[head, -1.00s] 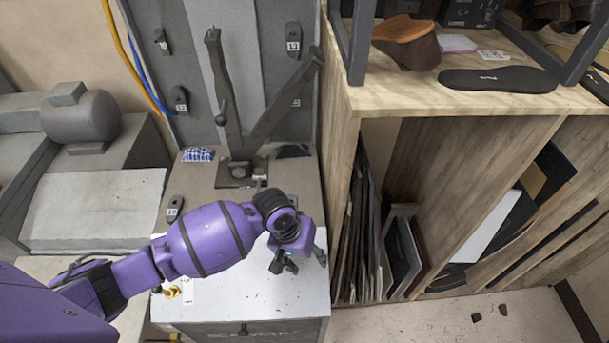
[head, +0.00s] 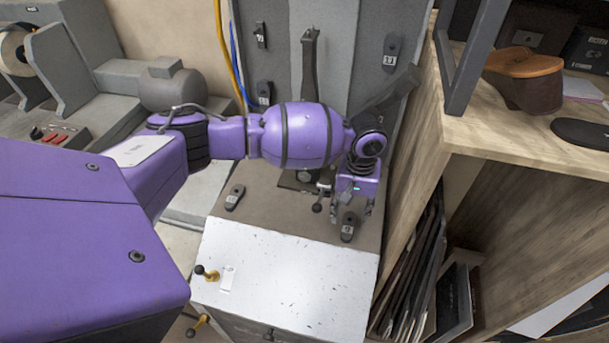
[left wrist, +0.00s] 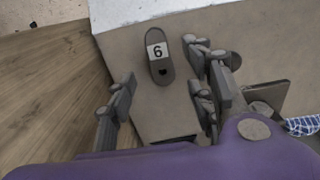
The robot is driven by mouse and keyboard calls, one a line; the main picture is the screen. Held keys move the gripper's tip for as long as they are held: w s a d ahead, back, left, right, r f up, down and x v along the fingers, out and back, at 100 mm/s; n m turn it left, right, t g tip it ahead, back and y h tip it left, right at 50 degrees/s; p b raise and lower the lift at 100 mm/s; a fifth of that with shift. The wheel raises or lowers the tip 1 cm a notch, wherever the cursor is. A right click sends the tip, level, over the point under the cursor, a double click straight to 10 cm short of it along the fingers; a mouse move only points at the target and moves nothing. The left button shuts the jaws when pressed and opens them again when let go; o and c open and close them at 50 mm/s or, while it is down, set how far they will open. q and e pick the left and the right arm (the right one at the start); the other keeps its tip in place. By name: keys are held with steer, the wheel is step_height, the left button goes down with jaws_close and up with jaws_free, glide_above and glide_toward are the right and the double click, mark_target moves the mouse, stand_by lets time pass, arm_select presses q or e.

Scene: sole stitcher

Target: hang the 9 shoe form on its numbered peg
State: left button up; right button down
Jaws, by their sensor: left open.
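A dark shoe form (head: 347,227) with a white number label lies on the brown bench top, just behind the white sheet. Its label reads as 9 in the head view. In the left wrist view the same form (left wrist: 160,73) appears turned around, so the label looks like 6. My left gripper (head: 350,207) is open and points down over this form. In the left wrist view the open fingers (left wrist: 165,98) stand on either side, with the form between and slightly ahead of them, not gripped. My right gripper is out of view. I cannot make out the 9 peg.
Another form (head: 235,197) lies left on the bench. Forms hang on the grey panel, including one labelled 11 (head: 390,54) and others at left (head: 262,36). A dark metal post (head: 309,65) rises behind my arm. A wooden shelf (head: 475,110) closes the right side.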

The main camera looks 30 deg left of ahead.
mark_target(349, 225)
arm_select(q)
step_height(349, 225, down, 4)
steer(key=shift+d+r+b, duration=0.1)
steer(key=shift+b, duration=0.75)
steer(key=shift+w+f, duration=0.1)
steer(key=shift+f, duration=1.35)
